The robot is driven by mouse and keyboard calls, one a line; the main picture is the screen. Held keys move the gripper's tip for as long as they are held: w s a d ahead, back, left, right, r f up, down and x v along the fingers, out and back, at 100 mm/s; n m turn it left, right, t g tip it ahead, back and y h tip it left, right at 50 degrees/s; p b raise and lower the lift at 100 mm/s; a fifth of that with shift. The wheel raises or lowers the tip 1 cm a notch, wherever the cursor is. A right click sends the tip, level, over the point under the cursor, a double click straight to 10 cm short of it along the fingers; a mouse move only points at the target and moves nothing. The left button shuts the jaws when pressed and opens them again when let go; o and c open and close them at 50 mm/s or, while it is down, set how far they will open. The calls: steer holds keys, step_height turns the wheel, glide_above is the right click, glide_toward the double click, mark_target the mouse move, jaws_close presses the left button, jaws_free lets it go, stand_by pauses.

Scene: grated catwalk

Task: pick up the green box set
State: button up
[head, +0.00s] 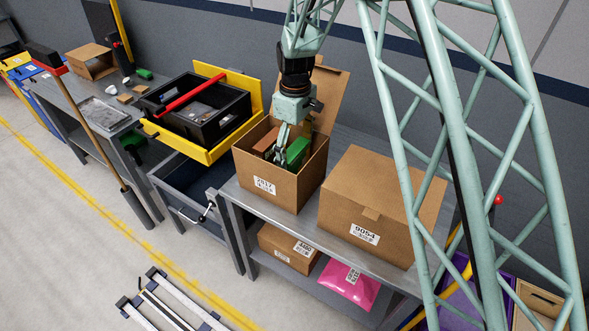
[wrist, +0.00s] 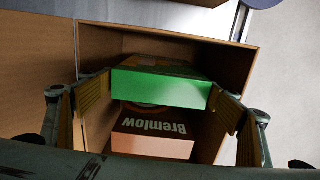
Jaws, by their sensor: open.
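The green box set (head: 298,151) stands in an open cardboard box (head: 283,188) with a 2517-like label on the bench. In the wrist view the green box set (wrist: 160,87) shows its bright green face between the two fingers. My gripper (head: 283,151) reaches down into the cardboard box. In the wrist view my gripper (wrist: 161,92) is open, with one finger on each side of the green box set. The fingertips are close to its ends; I cannot tell whether they touch. Its lower part is hidden.
A brown "Bremlow" box (wrist: 152,134) lies beside the green one inside the same carton. A closed carton (head: 378,205) stands to the right on the bench. A yellow drawer with a black tray (head: 205,115) is on the left. The carton's raised flap (head: 328,95) stands behind my gripper.

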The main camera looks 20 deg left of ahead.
steer(key=shift+f, duration=0.85)
steer(key=shift+a+f+p, duration=0.1)
steer(key=shift+f+p, duration=0.35)
steer(key=shift+f, duration=2.15)
steer(key=shift+c, duration=0.3)
steer(key=c, duration=0.6)
steer(key=shift+c, duration=0.2)
steer(key=shift+r, duration=0.15)
step_height(320, 180, up, 18)
steer(key=b, duration=0.1)
